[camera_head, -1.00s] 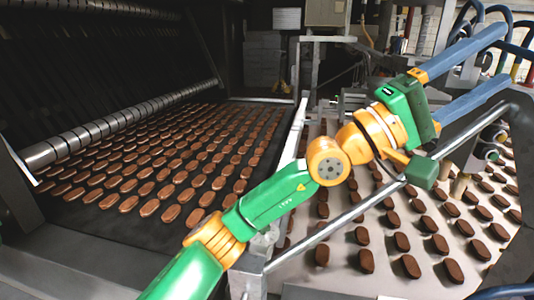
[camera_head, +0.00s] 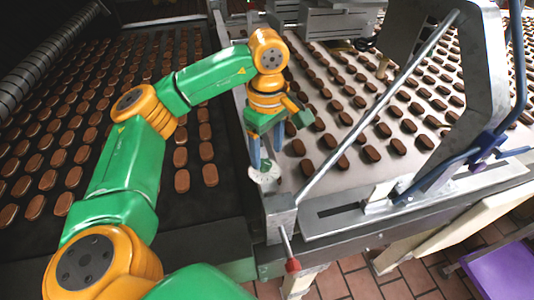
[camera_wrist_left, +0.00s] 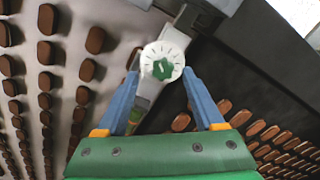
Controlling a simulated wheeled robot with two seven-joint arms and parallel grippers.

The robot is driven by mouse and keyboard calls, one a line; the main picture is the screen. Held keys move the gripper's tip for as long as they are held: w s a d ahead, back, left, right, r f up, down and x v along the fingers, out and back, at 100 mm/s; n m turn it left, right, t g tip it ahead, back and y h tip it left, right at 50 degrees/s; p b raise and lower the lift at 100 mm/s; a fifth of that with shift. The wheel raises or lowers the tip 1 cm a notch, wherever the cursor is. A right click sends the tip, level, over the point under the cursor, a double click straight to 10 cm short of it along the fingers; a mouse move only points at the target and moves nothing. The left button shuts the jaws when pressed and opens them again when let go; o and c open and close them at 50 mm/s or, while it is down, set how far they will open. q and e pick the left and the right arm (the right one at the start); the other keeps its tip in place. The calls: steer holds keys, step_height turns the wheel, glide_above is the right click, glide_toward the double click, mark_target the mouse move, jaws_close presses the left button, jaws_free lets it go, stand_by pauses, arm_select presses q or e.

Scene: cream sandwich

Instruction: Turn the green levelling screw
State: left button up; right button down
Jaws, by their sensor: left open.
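The green levelling screw (camera_wrist_left: 163,69) is a small lobed knob in the middle of a round white dial (camera_wrist_left: 176,50) with dark marks. In the head view the white dial (camera_head: 264,175) sits on the metal rail between the two conveyors, and the screw is mostly hidden by my fingers. My left gripper (camera_head: 266,152) points down just above the dial, its blue fingers apart. In the left wrist view the fingertips (camera_wrist_left: 160,72) stand on either side of the dial, with nothing held between them. My right gripper is not in view.
A dark conveyor (camera_head: 225,205) with rows of brown biscuits lies left, a pale conveyor (camera_head: 310,95) with more biscuits right. A slanted metal rod (camera_head: 375,105) rises close to the right of the dial. A red-tipped lever (camera_head: 292,265) hangs in front.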

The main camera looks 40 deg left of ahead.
mark_target(265, 167)
arm_select(q)
step_height(265, 167, down, 2)
steer(key=shift+a+f, duration=0.1)
steer(key=shift+s+a+f, duration=0.25)
steer(key=shift+s+a, duration=0.05)
steer(key=shift+a, duration=0.05)
steer(key=shift+w+d, duration=0.15)
steer(key=shift+d, duration=0.1)
steer(key=c, duration=0.7)
jaws_close()
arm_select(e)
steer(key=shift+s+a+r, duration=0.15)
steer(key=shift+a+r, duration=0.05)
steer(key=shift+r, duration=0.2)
arm_select(q)
steer(key=shift+n, duration=0.3)
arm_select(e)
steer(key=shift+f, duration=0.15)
